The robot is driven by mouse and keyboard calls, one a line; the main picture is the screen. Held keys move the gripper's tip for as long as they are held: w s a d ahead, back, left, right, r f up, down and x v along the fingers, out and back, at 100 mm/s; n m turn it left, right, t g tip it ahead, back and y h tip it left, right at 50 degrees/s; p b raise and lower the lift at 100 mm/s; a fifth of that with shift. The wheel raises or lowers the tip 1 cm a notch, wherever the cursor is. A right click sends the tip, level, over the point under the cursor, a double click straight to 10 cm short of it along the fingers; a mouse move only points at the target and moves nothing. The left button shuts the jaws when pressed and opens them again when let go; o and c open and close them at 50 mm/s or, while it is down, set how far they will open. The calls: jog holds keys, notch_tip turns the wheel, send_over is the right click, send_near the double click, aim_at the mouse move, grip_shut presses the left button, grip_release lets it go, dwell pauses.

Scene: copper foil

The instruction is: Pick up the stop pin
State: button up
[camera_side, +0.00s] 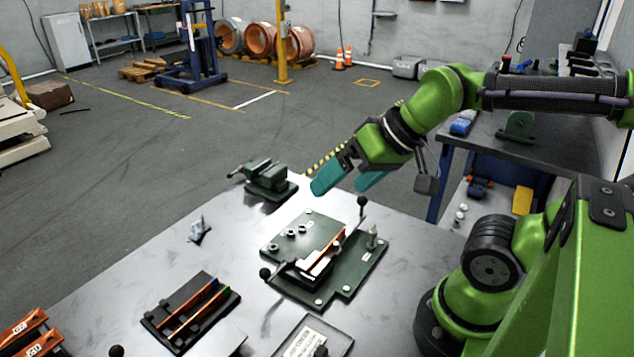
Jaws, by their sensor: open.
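A small upright grey metal pin (373,238) stands at the right side of the dark green fixture plate (345,278) and looks like the stop pin, though it is too small to be sure. My gripper (347,187) has two teal fingers, spread apart with nothing between them. It hangs above the far edge of the table, up and to the left of the pin in the picture, clear of the fixture.
The fixture carries a copper-coloured strip (325,251) and black-knobbed levers (361,202). A green vise (268,178) stands at the far edge. A dark rack (190,311) with strips lies front left. The table between is mostly clear.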

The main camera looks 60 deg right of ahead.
jog(key=shift+c, duration=0.2)
jog(key=c, duration=0.9)
jog(key=m+g+h, duration=0.2)
jog(key=m+g, duration=0.5)
jog(key=m, duration=2.2)
send_over(373, 230)
notch_tip(373, 230, down, 5)
notch_tip(373, 230, down, 11)
jog(key=shift+r, duration=0.2)
jog(key=shift+d+f, duration=0.15)
jog(key=shift+f, duration=1.35)
jog(key=shift+d+f, duration=0.1)
jog(key=shift+f, duration=1.35)
